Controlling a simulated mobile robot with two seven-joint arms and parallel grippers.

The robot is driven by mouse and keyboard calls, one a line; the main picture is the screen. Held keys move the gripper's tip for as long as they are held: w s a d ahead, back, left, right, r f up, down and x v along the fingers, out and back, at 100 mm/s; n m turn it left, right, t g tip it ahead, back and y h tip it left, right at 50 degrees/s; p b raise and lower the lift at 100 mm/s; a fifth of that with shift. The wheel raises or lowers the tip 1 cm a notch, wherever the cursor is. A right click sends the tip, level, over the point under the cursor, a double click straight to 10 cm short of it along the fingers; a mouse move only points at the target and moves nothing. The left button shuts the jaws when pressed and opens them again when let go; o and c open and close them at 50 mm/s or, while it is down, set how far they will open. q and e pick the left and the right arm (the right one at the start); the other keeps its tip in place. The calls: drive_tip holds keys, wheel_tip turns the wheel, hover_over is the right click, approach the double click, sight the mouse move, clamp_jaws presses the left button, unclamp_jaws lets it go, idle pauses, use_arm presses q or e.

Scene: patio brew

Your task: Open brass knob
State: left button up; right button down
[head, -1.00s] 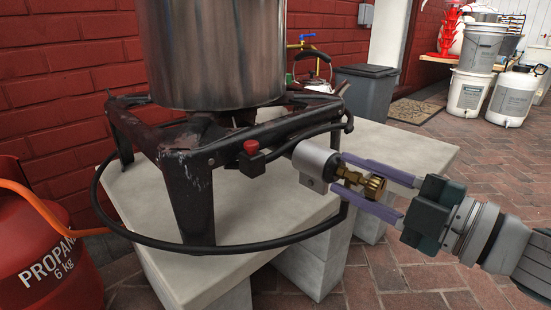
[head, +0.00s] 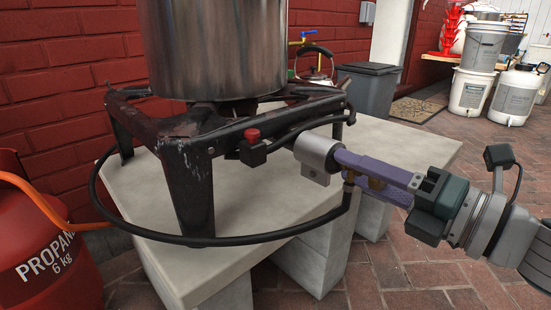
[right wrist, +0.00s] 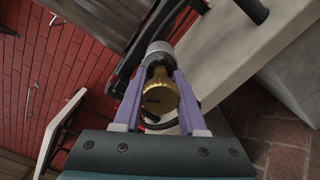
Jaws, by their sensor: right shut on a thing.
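The brass knob (right wrist: 160,98) sits at the end of a silver cylindrical fitting (head: 318,155) on the front right of the black burner stand (head: 190,185). My right gripper (head: 352,172) is shut on the knob, one purple finger on each side of it, as the right wrist view shows. In the head view the fingers hide most of the knob; only a little brass shows below them. My left gripper is not in view.
A large steel pot (head: 215,50) stands on the burner. A black hose loops over the pale slab (head: 290,225). A red propane cylinder (head: 50,250) is at the left. A grey bin (head: 368,90) and white buckets (head: 468,95) stand behind.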

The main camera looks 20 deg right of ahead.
drive_tip(key=n+b, duration=0.2)
drive_tip(key=n, duration=0.3)
drive_tip(key=shift+f, duration=0.15)
drive_tip(key=shift+d+n+b, duration=0.1)
drive_tip(key=shift+n+b, duration=0.45)
drive_tip(key=shift+n, duration=1.15)
drive_tip(key=shift+c, duration=2.3)
unclamp_jaws()
drive_tip(key=p+v, duration=0.2)
drive_tip(key=v, duration=0.8)
drive_tip(key=shift+w, duration=0.1)
